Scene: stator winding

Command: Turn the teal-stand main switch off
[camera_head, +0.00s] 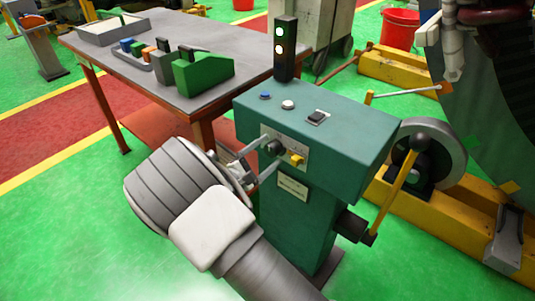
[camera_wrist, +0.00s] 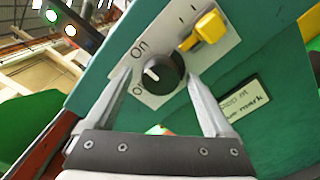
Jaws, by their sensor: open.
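The teal stand (camera_head: 330,130) stands in the middle of the head view. On its front plate is a black rotary main switch (camera_wrist: 158,73), also seen in the head view (camera_head: 273,147). Its white pointer mark faces the plate's lettered left side in the wrist view, near "On" and a partly hidden "O…" label. My gripper (camera_wrist: 160,80) is open, with one finger on each side of the knob. It also shows in the head view (camera_head: 270,153). I cannot tell whether the fingers touch the knob.
A yellow switch (camera_wrist: 208,28) sits close beside the knob. The stand's top carries a blue button (camera_head: 265,96), a white button (camera_head: 288,104), a rocker switch (camera_head: 318,116) and a signal tower (camera_head: 284,50) with lit lamps. A workbench (camera_head: 130,60) is behind left; a handwheel (camera_head: 450,150) is right.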

